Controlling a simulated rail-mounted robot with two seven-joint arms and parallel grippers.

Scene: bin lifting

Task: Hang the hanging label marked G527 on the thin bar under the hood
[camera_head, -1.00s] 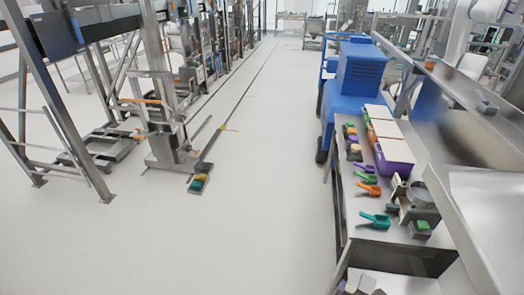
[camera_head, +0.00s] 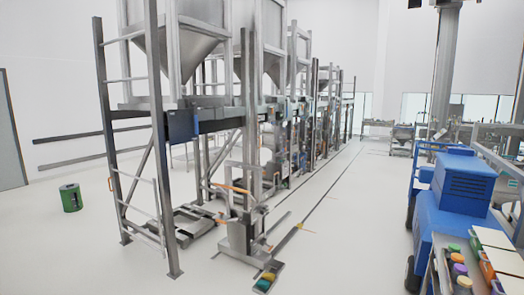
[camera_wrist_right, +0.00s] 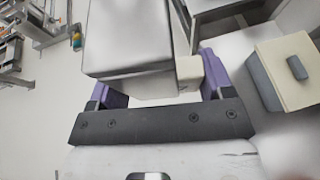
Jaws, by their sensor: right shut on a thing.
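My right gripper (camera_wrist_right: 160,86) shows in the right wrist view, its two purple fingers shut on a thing. A grey-white, box-like body (camera_wrist_right: 130,40) and a small cream block (camera_wrist_right: 189,73) lie between and beyond the fingers. I cannot tell which of these is held, and no G527 marking can be read. I cannot pick out the hood or the thin bar in either view. My left gripper is out of view.
In the head view, steel hoppers (camera_head: 200,35) stand on a frame at left. A blue machine (camera_head: 465,185) stands at right beside a bench with coloured containers (camera_head: 458,270). A green bin (camera_head: 71,198) is on the floor.

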